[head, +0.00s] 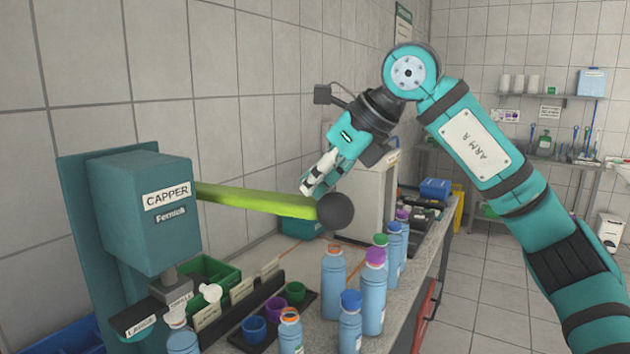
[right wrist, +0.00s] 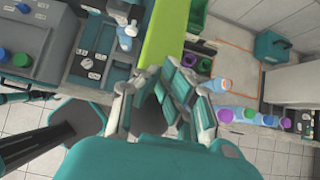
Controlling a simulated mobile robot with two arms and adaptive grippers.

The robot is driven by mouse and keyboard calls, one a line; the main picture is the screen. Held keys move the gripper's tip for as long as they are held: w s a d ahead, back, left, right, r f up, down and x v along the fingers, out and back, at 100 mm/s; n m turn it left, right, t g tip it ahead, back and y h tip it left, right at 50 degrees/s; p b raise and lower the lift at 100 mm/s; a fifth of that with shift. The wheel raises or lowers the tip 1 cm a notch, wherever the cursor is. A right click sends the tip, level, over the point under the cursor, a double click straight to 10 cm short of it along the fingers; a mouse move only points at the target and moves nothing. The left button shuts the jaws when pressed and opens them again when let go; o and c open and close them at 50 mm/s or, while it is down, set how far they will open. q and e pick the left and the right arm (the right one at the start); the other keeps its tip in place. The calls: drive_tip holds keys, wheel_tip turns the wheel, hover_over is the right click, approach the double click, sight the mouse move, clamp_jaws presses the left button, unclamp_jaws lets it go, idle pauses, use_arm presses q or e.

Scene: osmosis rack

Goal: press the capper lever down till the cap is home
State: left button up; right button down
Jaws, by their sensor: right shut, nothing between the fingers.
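The teal capper (head: 146,215) stands at the left against a backplate. Its lime-green lever (head: 255,201) reaches right, sloping slightly down, and ends in a black ball knob (head: 335,212). The lever also shows in the right wrist view (right wrist: 166,35). My right gripper (head: 308,188) is shut and empty, with its fingertips close above the lever near the knob; I cannot tell whether they touch. In the right wrist view the dark knob (right wrist: 150,116) shows between the finger linkages. A blue bottle (head: 181,338) stands under the capper head; its cap's seating is unclear. My left gripper is out of view.
Several blue bottles with coloured caps (head: 374,290) stand on the bench right of the lever. A black tray with coloured cups (head: 254,328) and a green bin (head: 208,270) lie below it. A tiled wall is behind. The floor at right is clear.

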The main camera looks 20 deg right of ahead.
drive_tip(key=shift+f, duration=0.5)
drive_tip(key=shift+r, duration=0.15)
wheel_tip(320, 180, up, 18)
drive_tip(key=w+a+p, duration=0.2)
drive_tip(key=p, duration=1.5)
drive_tip(key=shift+w+r, duration=0.15)
